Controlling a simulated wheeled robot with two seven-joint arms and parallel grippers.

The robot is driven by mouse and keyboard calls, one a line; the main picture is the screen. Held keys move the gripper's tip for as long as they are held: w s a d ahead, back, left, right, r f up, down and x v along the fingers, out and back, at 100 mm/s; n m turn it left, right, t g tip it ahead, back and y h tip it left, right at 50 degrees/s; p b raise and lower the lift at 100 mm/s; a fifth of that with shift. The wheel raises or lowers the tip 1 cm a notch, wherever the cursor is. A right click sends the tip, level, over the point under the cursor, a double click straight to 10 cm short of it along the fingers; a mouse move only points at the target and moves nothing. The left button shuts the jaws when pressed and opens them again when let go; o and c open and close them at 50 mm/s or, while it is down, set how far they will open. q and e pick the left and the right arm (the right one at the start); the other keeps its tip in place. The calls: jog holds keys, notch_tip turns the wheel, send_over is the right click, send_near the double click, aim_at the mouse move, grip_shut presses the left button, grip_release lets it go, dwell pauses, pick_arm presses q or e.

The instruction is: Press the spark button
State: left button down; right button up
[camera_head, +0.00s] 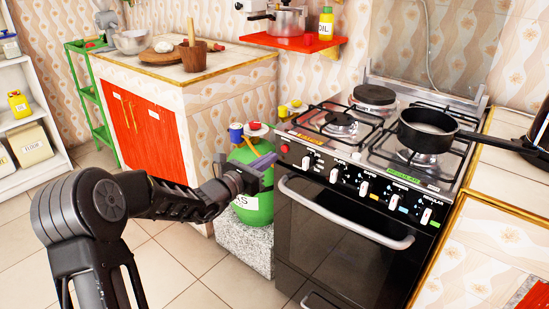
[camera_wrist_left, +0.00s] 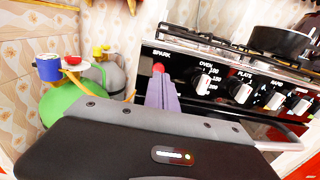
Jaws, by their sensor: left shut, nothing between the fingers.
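The spark button (camera_wrist_left: 158,68) is a small red knob under the word SPARK, at the left end of the stove's black control panel (camera_wrist_left: 182,60). It also shows in the head view (camera_head: 284,148) as a small red spot. My left gripper (camera_head: 268,161) is shut and empty, in front of the panel's left end. In the left wrist view its purple fingers (camera_wrist_left: 162,93) point at the button, and their tips appear just below it. I cannot tell whether they touch it. My right gripper is not in view.
White-marked knobs (camera_wrist_left: 203,78) line the panel right of the button. The oven handle (camera_head: 340,222) juts out below. A green gas cylinder (camera_head: 252,200) stands left of the stove. A black pan (camera_head: 428,134) sits on a burner. The floor (camera_head: 180,262) in front is clear.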

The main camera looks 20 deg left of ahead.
pick_arm(q)
jog(key=v, duration=0.8)
jog(key=shift+s+a+p, duration=0.3)
jog(key=shift+s, duration=0.05)
jog(key=shift+f, duration=0.1)
dwell(1.7)
